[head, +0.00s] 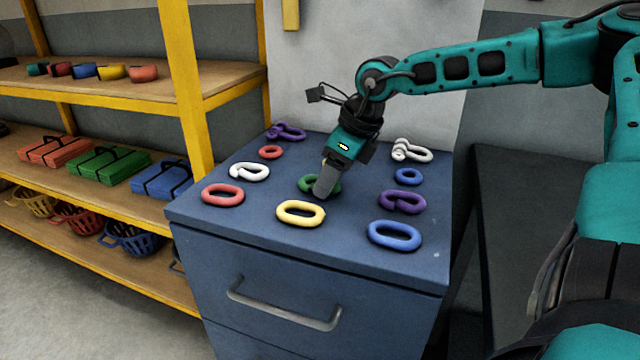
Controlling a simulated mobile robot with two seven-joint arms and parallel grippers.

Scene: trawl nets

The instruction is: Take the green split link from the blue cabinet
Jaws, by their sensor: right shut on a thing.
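The green split link (305,184) lies on top of the blue cabinet (250,226), near the middle among other links. My right gripper (324,190) reaches down over it from the upper right and is shut on it. I cannot tell whether the link is clear of the cabinet top. My left gripper is not in view.
Near the gripper lie a yellow link (301,222), a blue link (395,235), a purple split link (402,201), a red link (223,194) and a white split link (250,172). A shackle (412,150) lies behind. Yellow-framed shelves (190,120) stand at left.

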